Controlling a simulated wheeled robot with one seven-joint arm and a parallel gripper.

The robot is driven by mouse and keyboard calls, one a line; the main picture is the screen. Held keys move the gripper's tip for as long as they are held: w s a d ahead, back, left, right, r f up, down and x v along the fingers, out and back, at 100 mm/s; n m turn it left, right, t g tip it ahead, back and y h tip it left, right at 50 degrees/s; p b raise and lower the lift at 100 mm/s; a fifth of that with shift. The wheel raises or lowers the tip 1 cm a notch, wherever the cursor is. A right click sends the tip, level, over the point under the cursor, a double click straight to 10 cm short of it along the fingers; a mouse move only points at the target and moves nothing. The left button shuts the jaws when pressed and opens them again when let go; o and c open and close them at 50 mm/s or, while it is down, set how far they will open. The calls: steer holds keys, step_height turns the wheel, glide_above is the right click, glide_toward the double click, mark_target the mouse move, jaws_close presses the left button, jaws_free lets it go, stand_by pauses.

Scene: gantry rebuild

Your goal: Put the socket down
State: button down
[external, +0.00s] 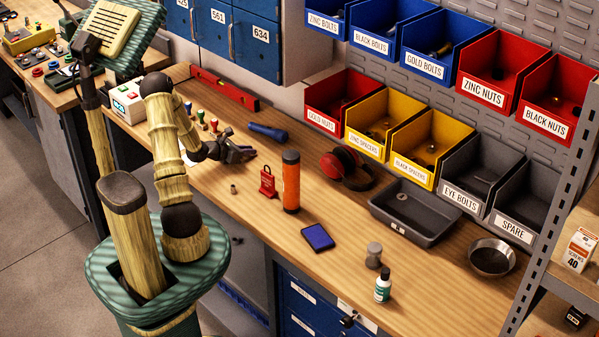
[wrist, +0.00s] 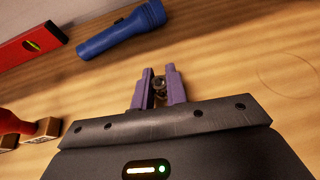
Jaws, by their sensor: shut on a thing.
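My gripper (external: 240,153) is over the wooden bench, left of centre in the external view. In the wrist view its two purple fingers (wrist: 159,88) are shut on the socket (wrist: 159,84), a small dark metal piece mostly hidden between them. The socket cannot be made out in the external view. I cannot tell whether it touches the bench top (wrist: 225,65).
A blue flashlight (wrist: 122,30) and a red level (wrist: 32,46) lie beyond the fingers. Stamps (external: 202,118) stand left of the gripper. A small metal cylinder (external: 233,188), a red padlock (external: 268,183) and an orange bottle (external: 291,182) stand nearer the front. Bare wood lies right of the fingers.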

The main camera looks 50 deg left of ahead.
steer(key=shift+f, duration=0.15)
steer(key=c, duration=1.4)
jaws_free()
steer(key=shift+s+r, duration=0.1)
steer(key=shift+r, duration=0.15)
steer(key=v, duration=1.1)
steer(key=shift+s, duration=0.45)
